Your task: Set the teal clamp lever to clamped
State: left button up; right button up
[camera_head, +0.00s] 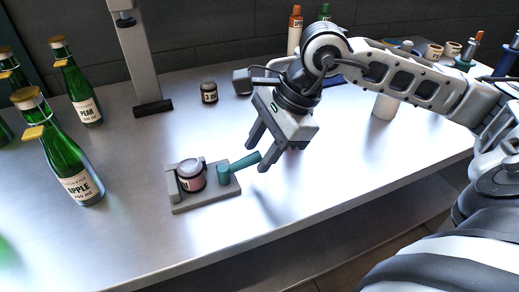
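The teal clamp lever (244,162) sits on the right side of a small grey fixture (205,202) near the table's front edge. Its handle points to the right and slightly away from me, rising from a teal pivot. A small jar (191,176) with a pinkish body and dark-rimmed lid stands in the fixture, left of the lever. My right gripper (257,157) points down and left at the lever's free end. Its fingers are apart, one on the far side and one on the near side of the tip. I cannot tell whether they touch it. My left gripper is not in view.
Green bottles labelled pear (84,100) and apple (72,165) stand at the left. A grey post (140,60) and a small dark jar (209,93) stand behind the fixture. A white cylinder (385,105) is behind my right arm. The table's front right is clear.

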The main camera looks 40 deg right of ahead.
jog(key=shift+w+a+f, duration=0.1)
jog(key=shift+a+f, duration=0.05)
jog(key=shift+f, duration=0.2)
grip_shut()
jog(key=shift+w+n+g, duration=0.3)
jog(key=shift+w+n, duration=0.15)
jog(key=shift+n, duration=0.35)
grip_release()
jog(key=v, duration=1.6)
jog(key=shift+d+p, duration=0.35)
jog(key=shift+d, duration=0.05)
